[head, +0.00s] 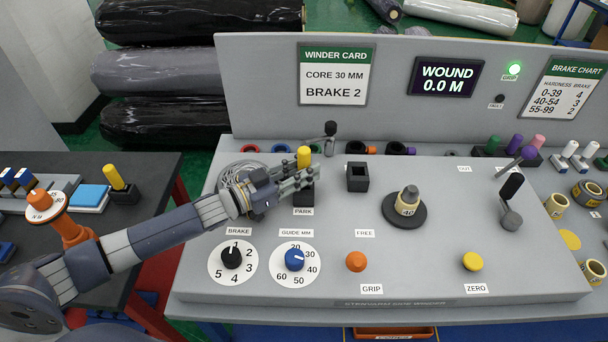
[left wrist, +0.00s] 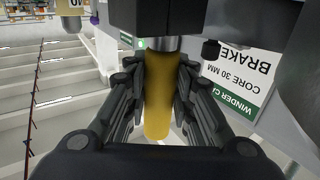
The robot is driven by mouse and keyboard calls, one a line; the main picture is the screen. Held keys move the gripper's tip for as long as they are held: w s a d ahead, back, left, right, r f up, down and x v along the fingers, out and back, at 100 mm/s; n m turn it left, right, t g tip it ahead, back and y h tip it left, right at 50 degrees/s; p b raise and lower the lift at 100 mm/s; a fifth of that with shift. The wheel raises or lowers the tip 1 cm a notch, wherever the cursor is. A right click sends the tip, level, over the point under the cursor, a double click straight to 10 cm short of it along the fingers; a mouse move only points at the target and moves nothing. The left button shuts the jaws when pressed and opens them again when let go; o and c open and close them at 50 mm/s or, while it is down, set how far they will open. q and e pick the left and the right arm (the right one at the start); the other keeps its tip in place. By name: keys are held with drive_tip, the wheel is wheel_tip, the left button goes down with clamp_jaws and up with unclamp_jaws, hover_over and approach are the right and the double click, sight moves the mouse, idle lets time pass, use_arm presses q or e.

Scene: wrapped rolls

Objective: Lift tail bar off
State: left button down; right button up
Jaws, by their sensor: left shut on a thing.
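The tail bar's yellow handle (head: 304,154) stands upright above the black block marked PARK (head: 303,199) on the grey winder panel. My left gripper (head: 305,179) reaches in from the left and is shut around the yellow handle. In the left wrist view the yellow handle (left wrist: 158,100) lies between both fingers, with a short metal collar and a black block (left wrist: 157,15) beyond it. The fingers hide part of the joint, so I cannot tell if the bar is seated in the block. A second, empty-looking black block (head: 357,178) stands to the right. My right gripper is not seen.
The upright back board (head: 395,70) shows WOUND 0.0 M and a lit green GRIP lamp (head: 514,69). A spindle with a core (head: 408,204) and a dark crank lever (head: 511,200) stand to the right. Knobs (head: 295,260) sit in front. Another yellow handle (head: 114,177) stands on the left table.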

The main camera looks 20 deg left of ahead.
sight(304, 149)
use_arm(q)
wheel_tip(304, 149, up, 10)
drive_tip(key=shift+r+b, duration=0.1)
drive_tip(key=shift+b, duration=0.45)
drive_tip(key=shift+r+p, duration=0.25)
drive_tip(key=shift+p, duration=0.3)
